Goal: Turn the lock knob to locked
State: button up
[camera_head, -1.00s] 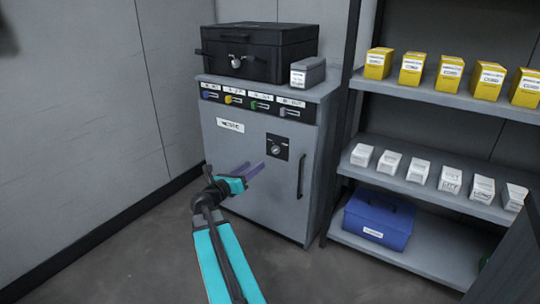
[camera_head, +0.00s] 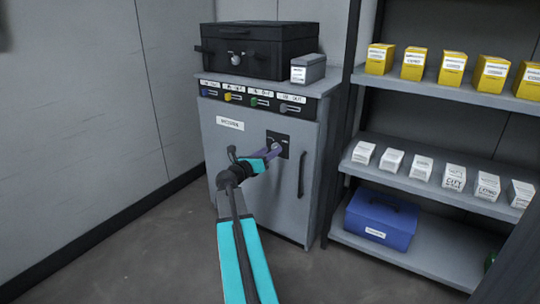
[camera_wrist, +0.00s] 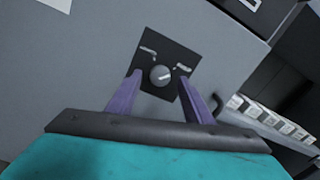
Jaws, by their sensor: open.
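The lock knob (camera_wrist: 160,74) is a round silver knob on a black square plate (camera_wrist: 163,53) in the wrist view. The plate carries two small pale labels, one on each side above the knob; I cannot read them. My gripper (camera_wrist: 157,88) is open, its two purple fingers reaching toward the plate on either side of the knob. I cannot tell whether they touch it. In the head view, the plate (camera_head: 277,143) sits on the grey cabinet door (camera_head: 240,172), and my gripper (camera_head: 274,151) is in front of it, hiding the knob.
A vertical black door handle (camera_head: 301,175) is right of the plate. Coloured switches (camera_head: 233,98) line the cabinet's top front. A black case (camera_head: 258,50) and small grey box (camera_head: 308,70) stand on top. Shelves (camera_head: 440,195) with boxes stand to the right. Floor on the left is clear.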

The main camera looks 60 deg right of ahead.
jog(key=shift+d, duration=0.85)
jog(key=shift+c, duration=0.4)
